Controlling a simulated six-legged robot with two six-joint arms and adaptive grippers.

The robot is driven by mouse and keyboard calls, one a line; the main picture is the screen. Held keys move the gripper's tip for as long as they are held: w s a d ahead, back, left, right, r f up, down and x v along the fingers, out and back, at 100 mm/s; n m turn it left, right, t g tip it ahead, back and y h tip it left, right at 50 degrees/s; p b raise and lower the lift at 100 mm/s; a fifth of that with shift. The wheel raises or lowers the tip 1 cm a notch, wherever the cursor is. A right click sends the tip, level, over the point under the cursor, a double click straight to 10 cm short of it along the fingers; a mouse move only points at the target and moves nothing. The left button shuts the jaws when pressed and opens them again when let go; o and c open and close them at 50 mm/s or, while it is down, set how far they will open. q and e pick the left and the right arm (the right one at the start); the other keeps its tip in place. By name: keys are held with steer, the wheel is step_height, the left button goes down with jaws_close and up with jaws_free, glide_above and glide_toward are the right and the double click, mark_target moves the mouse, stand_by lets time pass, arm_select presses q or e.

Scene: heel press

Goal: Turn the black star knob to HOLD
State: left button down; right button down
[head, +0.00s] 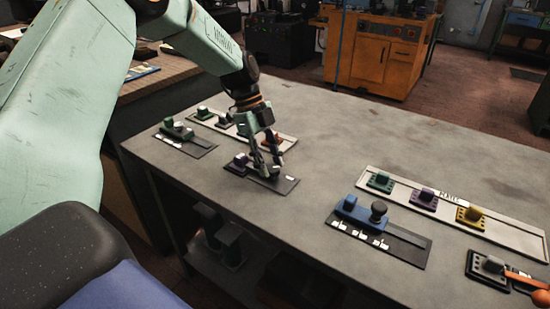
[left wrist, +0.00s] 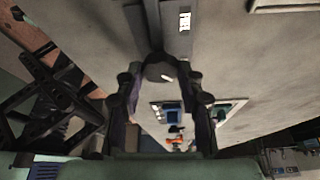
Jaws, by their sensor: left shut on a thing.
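My left gripper (head: 270,167) reaches down onto a small dark plate (head: 286,187) near the table's front edge. Its fingers are shut on a dark knob, which I take for the black star knob. In the left wrist view the knob (left wrist: 158,70) sits between the fingertips of the left gripper (left wrist: 160,77) and bears a short white mark. The star shape cannot be made out. A purple block (head: 241,159) stands on the same plate, left of the fingers. My right gripper is not in view.
A blue fixture with a black round knob (head: 379,211) stands to the right. A pale rail (head: 500,229) carries green, purple and yellow blocks. A dark unit with an orange handle (head: 540,297) is at the lower right. The grey table's (head: 330,150) middle is bare.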

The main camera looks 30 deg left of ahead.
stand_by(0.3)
arm_select(q)
steer(key=c, duration=0.8)
jaws_free()
steer(key=shift+d, duration=0.1)
steer(key=v, duration=1.2)
steer(key=shift+r, duration=0.15)
